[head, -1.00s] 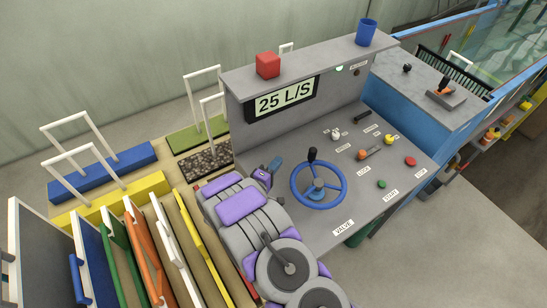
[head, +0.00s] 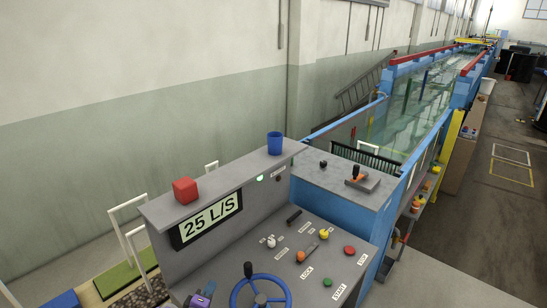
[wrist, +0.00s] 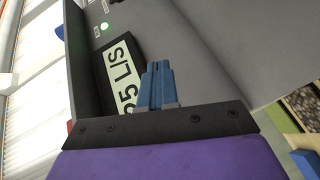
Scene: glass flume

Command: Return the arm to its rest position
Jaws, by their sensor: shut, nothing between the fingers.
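My gripper (wrist: 160,85) shows in the wrist view with its two blue fingers together and nothing between them. The fingers stand in front of the console's display (wrist: 122,65), with some space of unclear depth between. In the head view only a small purple and dark part of my arm's end shows at the bottom edge, left of the blue valve wheel (head: 262,292); the fingers cannot be made out there. The display (head: 209,220) reads 25 L/S. The rest of my arm is out of the head view.
The grey console (head: 300,262) carries knobs and a red button (head: 349,250). A red cube (head: 185,190) and a blue cup (head: 275,143) stand on its top ledge. The glass flume (head: 415,110) runs away behind. Open floor (head: 490,245) lies to the right.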

